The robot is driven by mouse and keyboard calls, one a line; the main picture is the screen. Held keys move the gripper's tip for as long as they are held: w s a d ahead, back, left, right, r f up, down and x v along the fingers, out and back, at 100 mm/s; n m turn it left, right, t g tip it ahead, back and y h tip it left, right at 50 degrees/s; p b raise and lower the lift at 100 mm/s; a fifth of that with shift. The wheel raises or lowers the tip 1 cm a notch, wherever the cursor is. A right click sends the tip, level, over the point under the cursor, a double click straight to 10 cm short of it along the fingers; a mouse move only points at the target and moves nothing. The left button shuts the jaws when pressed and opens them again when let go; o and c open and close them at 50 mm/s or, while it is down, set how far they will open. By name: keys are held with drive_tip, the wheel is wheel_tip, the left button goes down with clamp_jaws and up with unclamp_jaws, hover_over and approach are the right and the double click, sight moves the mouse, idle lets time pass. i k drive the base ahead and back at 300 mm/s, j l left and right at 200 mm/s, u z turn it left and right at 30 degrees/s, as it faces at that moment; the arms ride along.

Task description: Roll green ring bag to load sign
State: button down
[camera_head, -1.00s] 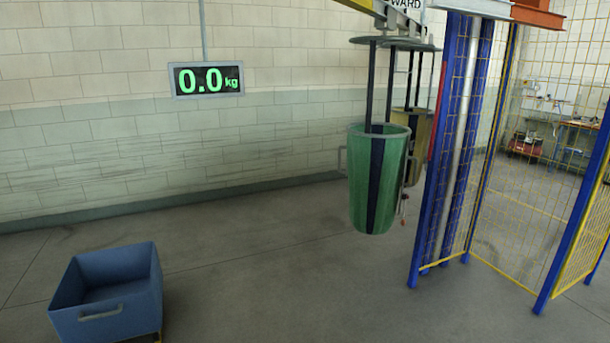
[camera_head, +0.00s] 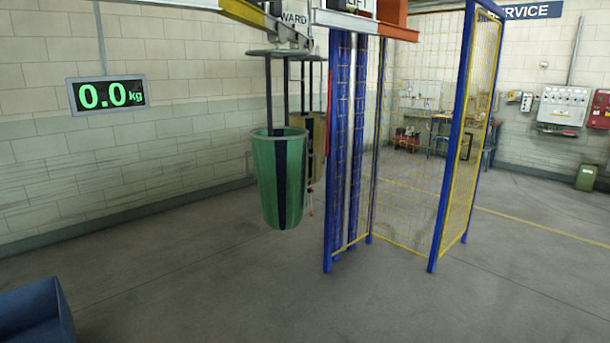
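A green bag (camera_head: 265,185) with a dark vertical strap hangs from the overhead rail (camera_head: 245,12), left of the blue lift frame. Its rim looks like a ring, and it hangs clear of the floor. A tan bag (camera_head: 318,140) hangs behind it, partly hidden. A sign (camera_head: 293,18) above the bags shows the letters "WARD". Another sign (camera_head: 355,4), cut off at the top, seems to read "LIFT". I see no sign reading "load". My gripper is not in view.
A scale display (camera_head: 107,95) on the left wall reads 0.0 kg. A blue bin (camera_head: 35,310) stands at the lower left. The blue and yellow mesh lift cage (camera_head: 405,170) stands right of the bags. Grey floor in front is clear. Electrical boxes (camera_head: 563,108) are on the far wall.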

sight(280, 155)
drive_tip(key=i+z, duration=0.1)
drive_tip(key=i, duration=2.9)
drive_tip(key=i+z, duration=0.15)
drive_tip(key=i, duration=0.4)
drive_tip(key=i+j+z, duration=0.1)
drive_tip(key=i, duration=0.4)
drive_tip(key=i+j+z, duration=0.15)
drive_tip(key=i, duration=0.4)
drive_tip(key=j, duration=0.15)
